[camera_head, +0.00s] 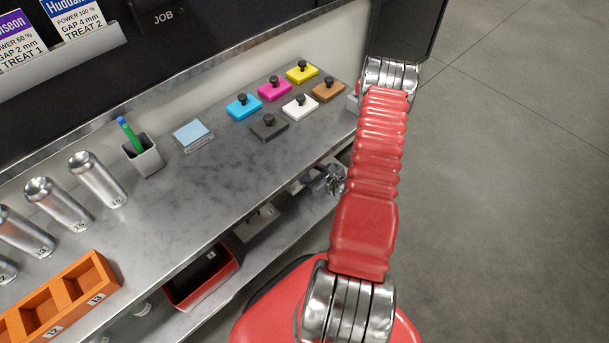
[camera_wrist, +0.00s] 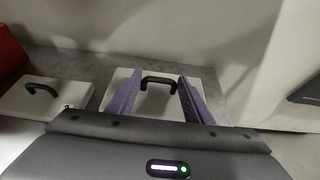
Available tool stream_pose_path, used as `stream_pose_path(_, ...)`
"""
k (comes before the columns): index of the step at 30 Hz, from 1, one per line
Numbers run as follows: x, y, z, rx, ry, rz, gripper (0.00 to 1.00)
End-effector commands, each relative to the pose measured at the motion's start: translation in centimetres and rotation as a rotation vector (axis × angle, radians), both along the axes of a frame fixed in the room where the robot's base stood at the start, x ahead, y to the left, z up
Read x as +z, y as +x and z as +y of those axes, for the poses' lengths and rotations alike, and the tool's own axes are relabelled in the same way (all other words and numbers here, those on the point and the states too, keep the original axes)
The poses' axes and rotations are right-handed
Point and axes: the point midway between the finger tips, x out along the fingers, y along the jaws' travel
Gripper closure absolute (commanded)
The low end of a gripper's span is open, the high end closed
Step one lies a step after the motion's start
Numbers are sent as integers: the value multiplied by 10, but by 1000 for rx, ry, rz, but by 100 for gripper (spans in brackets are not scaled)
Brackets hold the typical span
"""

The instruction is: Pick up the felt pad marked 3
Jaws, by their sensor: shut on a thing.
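In the wrist view a pale, flat felt pad (camera_wrist: 155,104) with a black arched handle lies between the two purple fingers of my gripper (camera_wrist: 159,77). The gripper is shut on it, with one finger at each side of the handle. No number can be read on this pad. A second pale pad (camera_wrist: 42,97) with a black handle lies to the left, apart from the fingers, on the grey shelf. In the head view my gripper is mostly hidden by the worktop and my arm near the lower shelf.
The lower shelf (camera_head: 284,236) runs under the grey worktop (camera_head: 225,172). A red bin (camera_head: 204,276) stands on it to the left. Coloured knobbed blocks (camera_head: 272,88), a pen cup (camera_head: 146,158) and silver cans (camera_head: 98,180) stand above. Open floor (camera_head: 510,180) lies to the right.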

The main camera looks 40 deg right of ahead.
Motion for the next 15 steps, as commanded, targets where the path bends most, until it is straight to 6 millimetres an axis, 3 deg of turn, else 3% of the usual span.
stream_pose_path(6, 29, 0, -1, 0, -2, 0, 76)
stream_pose_path(15, 42, 0, 0, 0, 0, 0, 76)
